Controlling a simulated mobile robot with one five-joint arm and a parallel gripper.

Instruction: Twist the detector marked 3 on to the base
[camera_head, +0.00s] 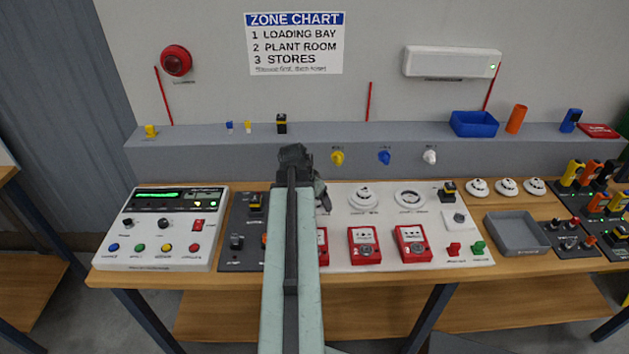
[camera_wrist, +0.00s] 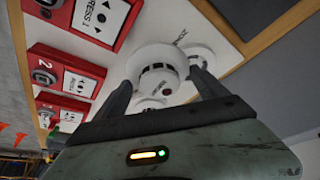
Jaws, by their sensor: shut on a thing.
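In the wrist view, my gripper (camera_wrist: 165,90) is shut on a white round detector (camera_wrist: 158,68), with one finger on each side of it. A white disc (camera_wrist: 198,52) shows partly behind it on the white board; I cannot tell whether the two touch. I cannot read a 3 on the held detector. In the head view, my arm hides most of that spot, and my gripper (camera_head: 322,196) shows only in part at the board's left. Two white round units, one raised (camera_head: 363,197) and one flatter (camera_head: 410,198), sit on the board to its right.
Red call points (camera_head: 364,246) line the board's front. A control panel (camera_head: 163,228) stands at left. Three white detectors (camera_head: 507,187) lie right of the board, behind a grey tray (camera_head: 516,234). Radios and switches crowd the far right. A shelf runs behind.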

